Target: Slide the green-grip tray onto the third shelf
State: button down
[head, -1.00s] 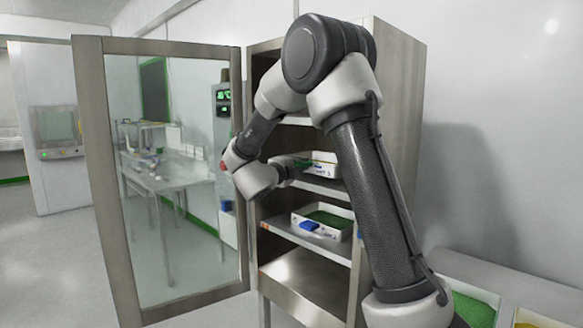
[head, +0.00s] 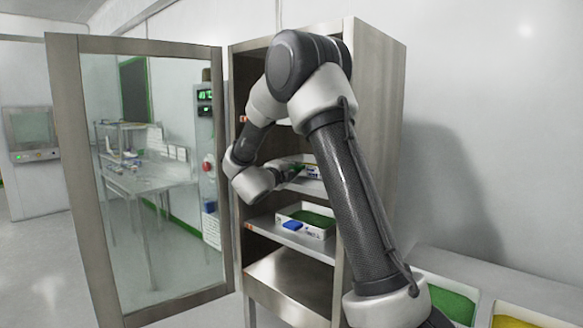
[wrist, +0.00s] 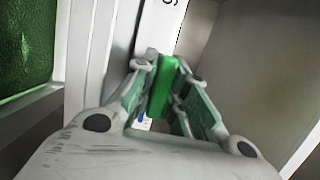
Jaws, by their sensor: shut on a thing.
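My gripper (head: 292,172) reaches into the open cabinet in the head view. It is shut on the green grip (wrist: 160,88) of a white tray (head: 313,173), with a finger on each side of the grip in the wrist view. The tray is at the level of a shelf (head: 316,188) above the blue-grip tray. My arm hides part of the tray, and I cannot tell whether it rests fully on that shelf. A pale panel with a dark mark (wrist: 160,25) lies beyond the grip in the wrist view.
A white tray with green contents and a blue grip (head: 293,225) sits on the shelf below. The lowest shelf (head: 288,276) is empty. The cabinet's glass door (head: 140,180) stands open at left. Other trays (head: 448,300) lie at lower right.

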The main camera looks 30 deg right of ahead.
jog(key=c, duration=1.4)
grip_release()
jog(key=shift+o, duration=0.2)
jog(key=v, duration=1.2)
